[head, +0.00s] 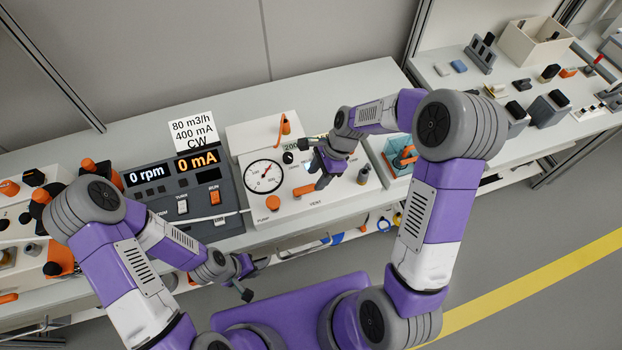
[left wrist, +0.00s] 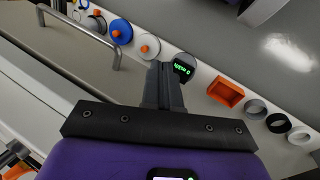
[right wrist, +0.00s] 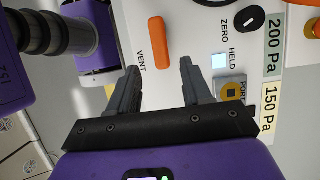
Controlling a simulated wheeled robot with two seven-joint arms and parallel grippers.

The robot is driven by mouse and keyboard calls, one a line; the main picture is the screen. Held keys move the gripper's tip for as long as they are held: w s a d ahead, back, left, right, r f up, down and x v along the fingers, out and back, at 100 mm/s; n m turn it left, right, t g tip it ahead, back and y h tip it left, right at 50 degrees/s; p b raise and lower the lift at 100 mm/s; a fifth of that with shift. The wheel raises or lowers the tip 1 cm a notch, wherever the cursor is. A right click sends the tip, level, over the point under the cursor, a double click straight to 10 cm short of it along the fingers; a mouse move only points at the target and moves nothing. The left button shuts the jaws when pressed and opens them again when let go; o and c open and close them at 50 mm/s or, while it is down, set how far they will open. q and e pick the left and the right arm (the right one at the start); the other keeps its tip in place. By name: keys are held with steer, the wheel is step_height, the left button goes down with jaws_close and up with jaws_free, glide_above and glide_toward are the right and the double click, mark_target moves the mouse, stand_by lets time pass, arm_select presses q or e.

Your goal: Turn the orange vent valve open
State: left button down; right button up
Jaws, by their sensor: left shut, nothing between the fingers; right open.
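The orange vent valve (head: 303,190) is a short bar handle on the white panel, beside the VENT label, partly hidden by my right gripper in the head view. In the right wrist view the valve (right wrist: 158,43) lies lengthwise beyond and between the fingertips, apart from them. My right gripper (head: 317,174) is open and empty above the panel, close to the valve; its two spread fingers show in its wrist view (right wrist: 159,66). My left gripper (head: 252,284) is shut and empty, low in front of the bench; its closed fingers show in the left wrist view (left wrist: 163,85).
A round gauge (head: 264,177) and orange PUMP knob (head: 273,203) sit left of the valve on the same panel. A dark console (head: 215,176) reading 0 rpm and 0 mA stands further left. An orange tray (left wrist: 226,91) and several spools show in the left wrist view.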

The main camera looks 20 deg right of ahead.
mark_target(310, 186)
steer(key=shift+b+x, duration=0.4)
steer(key=shift+x, duration=1.95)
steer(key=shift+w, duration=0.1)
steer(key=shift+c, duration=0.5)
jaws_close()
